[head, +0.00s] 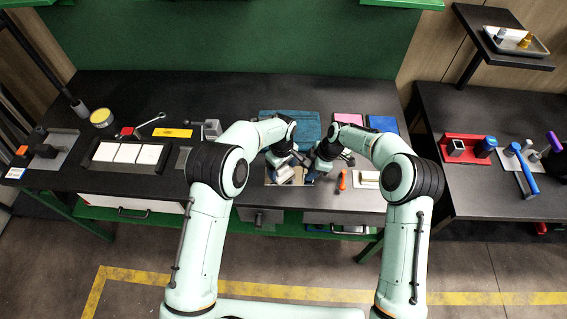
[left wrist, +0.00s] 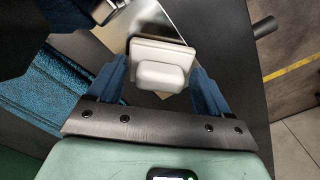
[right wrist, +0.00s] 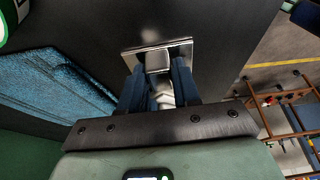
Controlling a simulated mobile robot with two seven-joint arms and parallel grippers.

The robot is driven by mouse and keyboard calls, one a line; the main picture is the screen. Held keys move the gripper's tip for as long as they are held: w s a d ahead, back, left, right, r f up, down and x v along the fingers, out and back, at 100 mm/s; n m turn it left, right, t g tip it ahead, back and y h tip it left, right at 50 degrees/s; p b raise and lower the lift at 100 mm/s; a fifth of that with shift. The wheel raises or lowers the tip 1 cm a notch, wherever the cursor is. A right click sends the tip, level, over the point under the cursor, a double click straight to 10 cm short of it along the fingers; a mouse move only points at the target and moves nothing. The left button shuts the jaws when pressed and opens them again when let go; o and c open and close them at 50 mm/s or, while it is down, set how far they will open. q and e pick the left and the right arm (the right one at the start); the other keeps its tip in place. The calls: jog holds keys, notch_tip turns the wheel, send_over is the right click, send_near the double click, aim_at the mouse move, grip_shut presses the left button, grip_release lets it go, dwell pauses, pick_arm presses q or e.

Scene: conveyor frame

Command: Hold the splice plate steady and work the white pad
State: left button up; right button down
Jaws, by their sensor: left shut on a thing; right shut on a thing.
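The white pad (left wrist: 161,75), a pale block with a raised rounded grip, sits between the fingers of my left gripper (left wrist: 158,85). It is over the shiny metal splice plate (left wrist: 158,22); whether it touches the plate is hard to tell. In the right wrist view the splice plate (right wrist: 182,52) lies near the fingertips of my right gripper (right wrist: 157,72), which is shut on a small metal block at the plate's edge. In the head view my left gripper (head: 284,166) and right gripper (head: 320,163) are close together near the bench's front edge, partly hiding the plate.
A teal cloth (head: 290,122) lies behind the grippers. An orange-handled tool (head: 342,181) and a pale tray (head: 368,179) are just right of them. Pink (head: 348,120) and blue (head: 382,123) pads lie farther back. Several white tiles in a black tray (head: 128,165) are at left.

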pick_arm(q)
jog(key=shift+a+f, duration=0.15)
jog(key=shift+a, duration=0.8)
jog(key=shift+d, duration=1.2)
jog(key=shift+r, duration=4.15)
